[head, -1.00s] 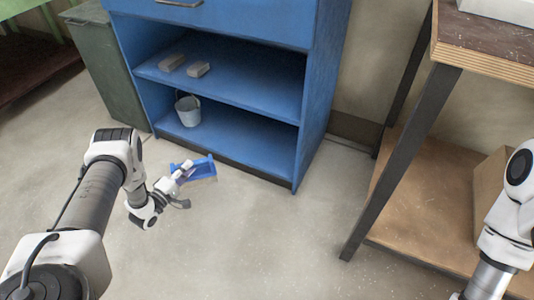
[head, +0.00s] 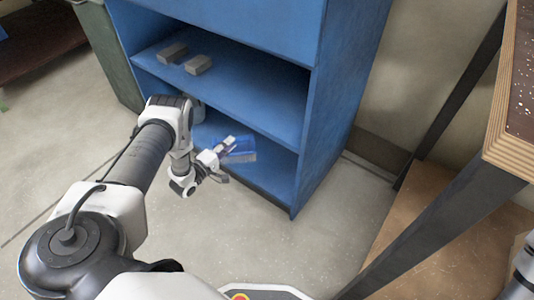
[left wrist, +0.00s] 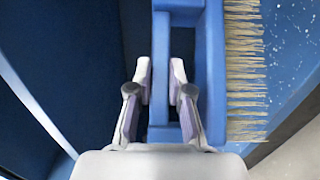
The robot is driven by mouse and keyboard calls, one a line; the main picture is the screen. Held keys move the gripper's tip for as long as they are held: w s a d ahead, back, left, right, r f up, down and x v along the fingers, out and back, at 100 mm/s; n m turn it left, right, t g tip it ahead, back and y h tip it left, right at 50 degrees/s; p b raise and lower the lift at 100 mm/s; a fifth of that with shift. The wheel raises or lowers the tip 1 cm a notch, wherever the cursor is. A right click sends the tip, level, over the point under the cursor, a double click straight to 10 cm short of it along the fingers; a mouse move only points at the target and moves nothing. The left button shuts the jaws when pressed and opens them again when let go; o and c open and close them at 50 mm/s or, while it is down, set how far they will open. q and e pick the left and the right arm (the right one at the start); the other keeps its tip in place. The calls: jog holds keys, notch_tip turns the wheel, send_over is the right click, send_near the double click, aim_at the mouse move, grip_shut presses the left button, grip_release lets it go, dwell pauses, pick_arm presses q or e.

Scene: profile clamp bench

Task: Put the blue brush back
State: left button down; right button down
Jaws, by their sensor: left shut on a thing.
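The blue brush (head: 238,152) is in my left gripper (head: 226,146), at the open front of the blue shelf unit (head: 335,110). In the left wrist view the gripper (left wrist: 160,95) is shut on the brush's blue handle. The brush head (left wrist: 212,70) with pale bristles (left wrist: 245,75) lies to the right of the fingers. In the head view the brush is in front of the lower compartment; its exact depth inside is hard to tell. The bucket (head: 198,112) on the bottom shelf is mostly hidden behind my left arm. My right gripper is out of view.
Two grey blocks (head: 172,53) (head: 198,64) sit on the shelf above. A wooden workbench (head: 500,120) with dark legs stands at the right. A green bin (head: 112,60) stands left of the shelf unit. The bottom shelf's right part looks clear.

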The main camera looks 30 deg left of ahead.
pick_arm(q)
jog(key=w+d+f+b, duration=0.4)
jog(key=w+d+b, duration=0.1)
jog(key=d, duration=0.4)
jog(key=shift+w+f+b, duration=0.3)
jog(key=shift+w+f, duration=0.05)
jog(key=shift+w, duration=0.55)
jog(key=c, duration=1.5)
grip_release()
jog(key=shift+f, duration=0.2)
jog(key=o, duration=0.4)
jog(key=shift+r, duration=0.1)
